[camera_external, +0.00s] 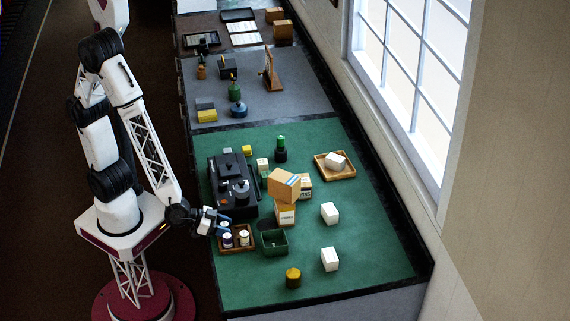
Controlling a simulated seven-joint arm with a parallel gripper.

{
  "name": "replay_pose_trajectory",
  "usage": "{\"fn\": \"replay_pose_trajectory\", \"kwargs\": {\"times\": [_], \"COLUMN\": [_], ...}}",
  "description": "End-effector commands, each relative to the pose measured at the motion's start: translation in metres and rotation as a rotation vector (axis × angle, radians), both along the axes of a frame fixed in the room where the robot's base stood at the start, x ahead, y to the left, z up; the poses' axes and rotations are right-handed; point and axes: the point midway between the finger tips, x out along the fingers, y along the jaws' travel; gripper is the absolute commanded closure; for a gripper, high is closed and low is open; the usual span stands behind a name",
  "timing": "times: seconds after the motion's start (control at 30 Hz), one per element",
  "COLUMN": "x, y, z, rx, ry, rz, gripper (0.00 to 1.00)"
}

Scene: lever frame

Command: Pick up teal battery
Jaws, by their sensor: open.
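My gripper (222,224) is open above the left end of a small wooden tray, at the left edge of the green mat. Bluish parts show at its fingertips, too small to tell apart. In the wooden tray (252,245) stand small upright cylinders with pale tops: a dark purplish one (227,241) on the left and a pale one (244,238) on the right. The gripper partly hides the back of the tray. I cannot make out which small item is the teal battery.
A black machine (233,184) stands just behind the tray. A dark green bin (274,242) is to its right.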

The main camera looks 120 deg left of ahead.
Motion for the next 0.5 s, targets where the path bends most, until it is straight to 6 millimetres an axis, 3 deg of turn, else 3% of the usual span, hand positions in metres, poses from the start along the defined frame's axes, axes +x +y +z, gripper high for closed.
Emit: {"fn": "replay_pose_trajectory", "kwargs": {"times": [0.07,0.33,0.5], "x": [0.0000,0.0001,0.0001], "y": [0.0000,0.0000,0.0000], "z": [0.0000,0.0002,0.0002], "rx": [0.000,0.000,0.000], "ry": [0.000,0.000,0.000], "rz": [0.000,0.000,0.000], "gripper": [0.54,0.94,0.94]}}
